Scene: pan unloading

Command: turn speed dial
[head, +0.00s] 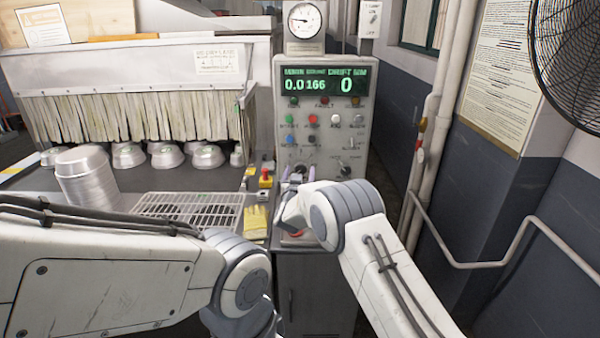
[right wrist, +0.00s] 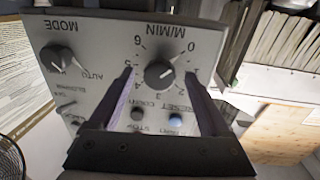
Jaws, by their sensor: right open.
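The speed dial (right wrist: 160,73) is a round dark knob marked M/MIN, with numbers from 0 to 6 around it. Its white mark points near the 0 and 1 side. My right gripper (right wrist: 159,76) is open, with one purple finger on each side of the dial; I cannot tell whether they touch it. In the head view the right gripper (head: 298,173) is at the lower control panel (head: 328,150), partly hidden by my wrist. The display (head: 322,82) on top shows 0.0, 166 and 0. My left arm crosses the lower left, its gripper out of sight.
The mode knob (right wrist: 55,58) and several buttons sit close around the dial. An emergency stop button (head: 265,180) stands left of the panel. A stack of metal pans (head: 86,178) and a grate (head: 188,209) are further left. A pipe (head: 425,130) runs at right.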

